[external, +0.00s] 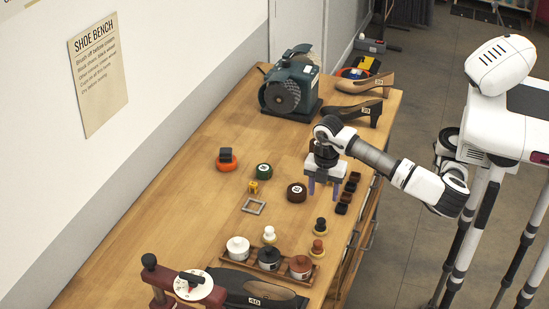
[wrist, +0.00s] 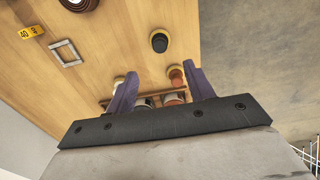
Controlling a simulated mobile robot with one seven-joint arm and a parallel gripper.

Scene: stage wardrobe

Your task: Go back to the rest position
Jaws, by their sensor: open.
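My gripper (external: 323,188) hangs pointing down above the right part of the wooden bench (external: 150,220), with its two purple fingers apart. It also shows in the wrist view (wrist: 161,86), open, with nothing held between the fingers. My arm reaches in from the right side of the external view.
A wooden tray (external: 224,260) holds several jars. A green grinder (external: 290,85) and heeled shoes (external: 355,112) stand at the far end. The bench's left side is largely clear.

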